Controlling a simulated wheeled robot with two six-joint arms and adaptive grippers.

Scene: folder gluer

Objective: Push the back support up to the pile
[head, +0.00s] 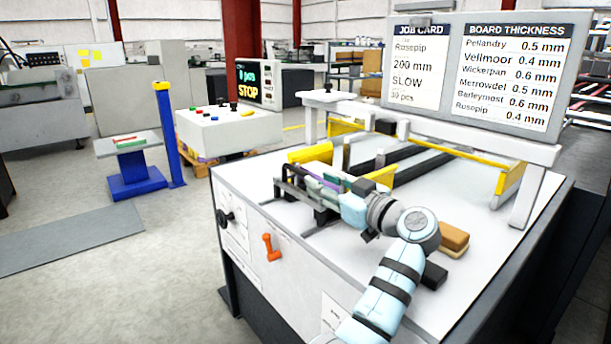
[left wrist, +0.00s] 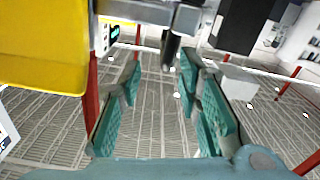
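My left gripper (head: 303,186) reaches leftward over the near edge of the white machine table (head: 470,290), beside the yellow plates. In the left wrist view its teal finger pads (left wrist: 160,78) stand apart with nothing clamped between them. A grey metal bar (left wrist: 150,12) with a dark round post (left wrist: 171,50) shows just beyond the fingertips. Purple and green strips (head: 325,183) show at the gripper; I cannot tell whether they are the pile. The back support cannot be told apart with certainty among the dark and grey parts there. My right gripper is not in view.
A near yellow plate (head: 310,153) stands close to the gripper; a yellow surface (left wrist: 45,45) fills the wrist view's upper left. A white overhead beam (head: 440,130) spans the table. An orange-brown block (head: 453,236) lies right of my arm. An orange handle (head: 271,247) is on the front panel.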

